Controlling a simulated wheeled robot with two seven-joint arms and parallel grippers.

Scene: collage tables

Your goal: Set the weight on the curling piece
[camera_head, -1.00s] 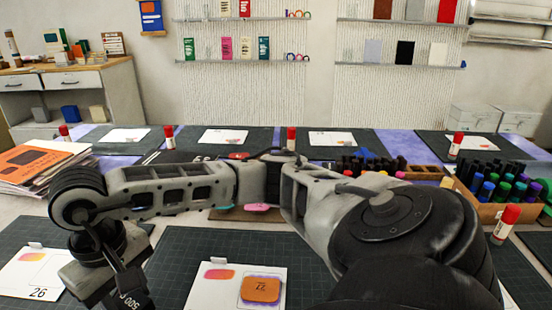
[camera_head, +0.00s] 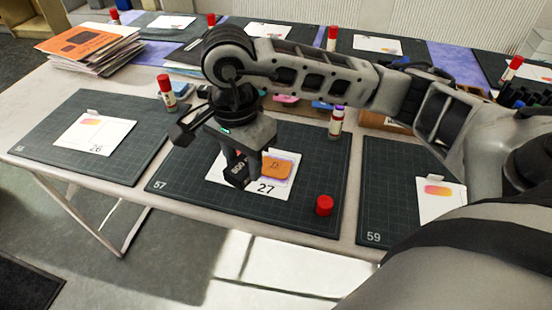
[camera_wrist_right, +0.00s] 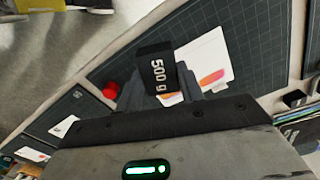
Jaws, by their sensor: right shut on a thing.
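My right gripper (camera_head: 240,166) is shut on a black weight (camera_head: 237,173) marked 500 g. The weight also shows large in the wrist view (camera_wrist_right: 156,72). It hangs over the white card (camera_head: 268,190) numbered 27, on the mat marked 57. The curling piece, an orange rounded patch (camera_head: 278,167) on that card, shows just right of the weight in the head view. The gripper and weight hide part of the card, and the gap under the weight cannot be told. My left gripper is not in view.
A red cap (camera_head: 324,205) stands on the mat's front right. Glue sticks stand behind at left (camera_head: 167,92) and right (camera_head: 336,122). A card numbered 26 (camera_head: 95,135) lies on the left mat. A paper stack (camera_head: 88,47) is at the back left.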

